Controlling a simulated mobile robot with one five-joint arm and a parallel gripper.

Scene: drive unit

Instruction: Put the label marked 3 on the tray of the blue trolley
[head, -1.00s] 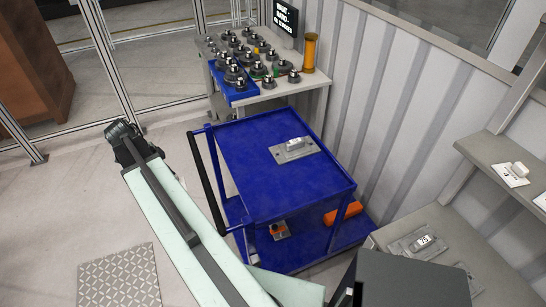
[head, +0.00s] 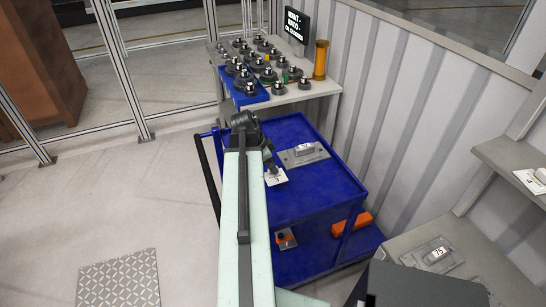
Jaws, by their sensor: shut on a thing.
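The blue trolley (head: 312,205) stands in the middle of the head view, with a flat blue top tray. My gripper (head: 271,167) is over the left part of this tray, partly hidden by my own arm. It is shut on a small white label (head: 276,178) with a dark mark that is too small to read. The label shows just below my gripper; I cannot tell whether it touches the tray. A grey plate with a pale block (head: 304,153) sits on the tray to the right of the label.
A bench behind the trolley holds a blue tray (head: 257,97) of several dark parts, an amber cylinder (head: 321,60) and a black sign (head: 298,22). A shelf with another white label (head: 533,181) is at the right. An orange object (head: 352,223) lies on the trolley's lower deck.

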